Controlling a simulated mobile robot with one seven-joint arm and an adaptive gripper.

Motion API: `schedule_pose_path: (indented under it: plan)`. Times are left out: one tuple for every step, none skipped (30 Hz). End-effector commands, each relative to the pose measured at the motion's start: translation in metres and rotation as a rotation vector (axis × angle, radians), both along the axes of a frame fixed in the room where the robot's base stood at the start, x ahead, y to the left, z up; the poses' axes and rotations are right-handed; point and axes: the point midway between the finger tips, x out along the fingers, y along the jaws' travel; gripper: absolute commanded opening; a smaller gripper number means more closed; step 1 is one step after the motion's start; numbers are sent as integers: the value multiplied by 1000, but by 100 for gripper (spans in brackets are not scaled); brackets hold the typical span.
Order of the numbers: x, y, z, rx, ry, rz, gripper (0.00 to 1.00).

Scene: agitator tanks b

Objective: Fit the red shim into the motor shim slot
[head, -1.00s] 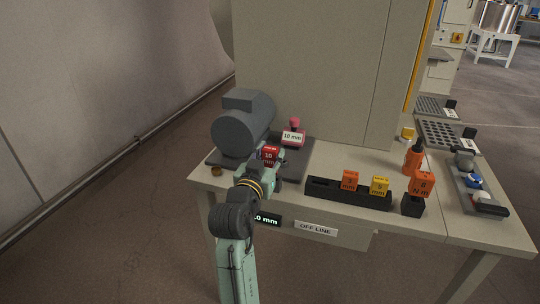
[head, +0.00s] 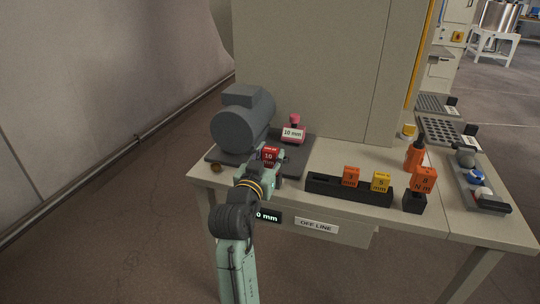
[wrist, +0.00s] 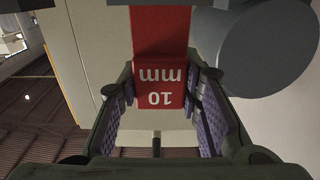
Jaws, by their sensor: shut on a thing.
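The red shim (head: 270,153), marked 10 mm, is held in my gripper (head: 267,166), at the front of the grey motor (head: 241,122). In the wrist view the red shim (wrist: 160,75) sits between the padded fingers of my gripper (wrist: 160,112), its label upside down. The motor's rounded grey body (wrist: 270,45) shows at the upper right there. In the head view the motor stands on a dark base plate (head: 300,152). The motor shim slot is hidden behind the shim and gripper, so I cannot tell whether the shim is in it.
A pink-topped block labelled 10 mm (head: 293,134) stands right of the motor. A black rack (head: 325,187) holds an orange shim (head: 350,175) and a yellow shim (head: 380,182). A tall beige cabinet (head: 310,70) closes the back.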

Motion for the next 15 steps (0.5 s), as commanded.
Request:
schedule_pose_path:
  plan:
    - [0,0,-3,0,0,0,3]
    - [0,0,-4,0,0,0,3]
    - [0,0,-5,0,0,0,3]
    - [0,0,-6,0,-1,0,3]
    - [0,0,-7,0,0,0,3]
    - [0,0,-8,0,-1,0,3]
    - [0,0,-9,0,-1,0,3]
    - [0,0,-10,0,-1,0,3]
    - [0,0,-11,0,-1,0,3]
    - [0,0,-12,0,-1,0,3]
    - [0,0,-13,0,-1,0,3]
    - [0,0,-14,0,-1,0,3]
    - [0,0,-15,0,-1,0,3]
    - [0,0,-16,0,-1,0,3]
    - [0,0,-17,0,-1,0,3]
